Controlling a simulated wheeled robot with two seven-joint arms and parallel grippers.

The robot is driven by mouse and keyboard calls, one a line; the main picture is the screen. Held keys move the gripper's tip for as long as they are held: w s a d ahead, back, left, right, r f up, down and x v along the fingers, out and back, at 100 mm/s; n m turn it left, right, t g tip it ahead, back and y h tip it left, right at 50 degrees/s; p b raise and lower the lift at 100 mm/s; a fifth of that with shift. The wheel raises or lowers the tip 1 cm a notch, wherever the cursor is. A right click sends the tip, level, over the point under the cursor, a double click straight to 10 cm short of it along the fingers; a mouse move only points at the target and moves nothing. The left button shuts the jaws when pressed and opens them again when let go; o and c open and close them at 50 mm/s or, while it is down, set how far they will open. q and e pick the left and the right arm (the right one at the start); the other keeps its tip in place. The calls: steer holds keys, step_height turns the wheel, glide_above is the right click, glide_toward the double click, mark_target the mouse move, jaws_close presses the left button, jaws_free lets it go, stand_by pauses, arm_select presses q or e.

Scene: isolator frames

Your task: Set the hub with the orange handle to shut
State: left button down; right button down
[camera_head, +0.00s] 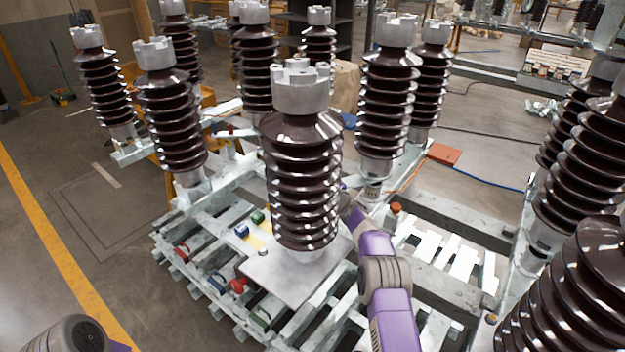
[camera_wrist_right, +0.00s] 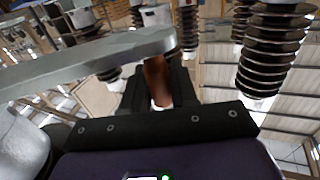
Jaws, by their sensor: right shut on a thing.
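My right arm comes in from the bottom right in the head view, its purple and grey links reaching in behind the large central insulator. Its gripper is mostly hidden there. In the right wrist view, the dark fingers of my right gripper (camera_wrist_right: 160,88) are shut on an orange-brown handle (camera_wrist_right: 158,80), which stands upright between them. A grey metal bar (camera_wrist_right: 90,62) runs across close to the fingers, partly in front of the handle's top. The hub itself and its setting cannot be made out. My left gripper is out of view; only part of my left arm shows at bottom left.
A large ribbed brown insulator (camera_head: 303,180) stands on a metal plate (camera_head: 285,275). Several similar insulators surround it. A small orange-red knob (camera_head: 395,208) sits right of my arm. Red, blue and green parts lie on the slatted frame (camera_head: 215,215). Floor at left is open.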

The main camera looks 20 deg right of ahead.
steer(key=shift+w, duration=0.25)
steer(key=shift+d, duration=0.1)
steer(key=c, duration=1)
jaws_free()
steer(key=shift+c, duration=0.2)
steer(key=shift+s, duration=0.1)
steer(key=p+v, duration=0.1)
steer(key=v, duration=0.6)
steer(key=shift+s, duration=0.25)
steer(key=shift+d, duration=0.1)
